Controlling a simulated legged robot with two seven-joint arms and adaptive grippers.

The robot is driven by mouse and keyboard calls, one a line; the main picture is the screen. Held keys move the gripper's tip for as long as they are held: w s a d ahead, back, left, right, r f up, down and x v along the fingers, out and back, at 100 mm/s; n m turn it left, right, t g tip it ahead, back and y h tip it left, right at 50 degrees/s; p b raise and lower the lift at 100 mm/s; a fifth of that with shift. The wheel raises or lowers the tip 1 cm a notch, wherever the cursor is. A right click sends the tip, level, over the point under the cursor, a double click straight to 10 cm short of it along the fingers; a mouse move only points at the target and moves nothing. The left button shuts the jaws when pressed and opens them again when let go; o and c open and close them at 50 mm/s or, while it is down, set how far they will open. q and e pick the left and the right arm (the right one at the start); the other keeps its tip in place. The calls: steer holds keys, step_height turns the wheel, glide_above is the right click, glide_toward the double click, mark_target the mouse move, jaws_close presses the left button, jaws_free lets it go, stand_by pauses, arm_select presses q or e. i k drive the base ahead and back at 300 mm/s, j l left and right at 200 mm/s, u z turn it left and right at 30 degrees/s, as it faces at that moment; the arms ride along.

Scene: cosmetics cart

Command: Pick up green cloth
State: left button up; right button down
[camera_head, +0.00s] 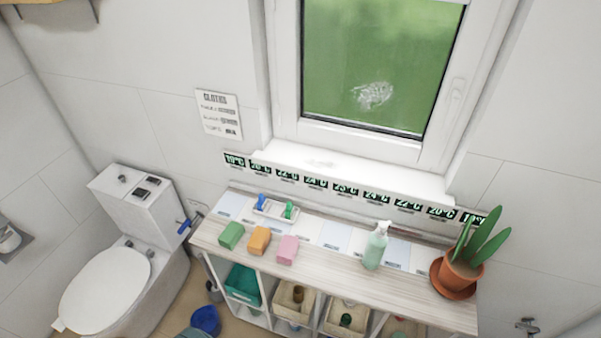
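A small green block-like piece (231,236), which looks like the folded green cloth, lies on the left end of the wooden shelf top (330,262), near its front edge. An orange piece (259,240) and a pink piece (288,249) of similar shape lie in a row to its right, with small gaps between them. Nothing covers the green piece. Neither of my grippers is in the head view.
Behind the cloths is a white tray (276,211) with blue and green items. A spray bottle (375,246) and a potted plant (459,266) stand to the right. Bins fill the shelf below. A toilet (112,285) stands left; a blue bucket-like object (205,320) is on the floor.

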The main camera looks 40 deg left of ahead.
mark_target(232, 235)
steer(key=u, duration=1.9)
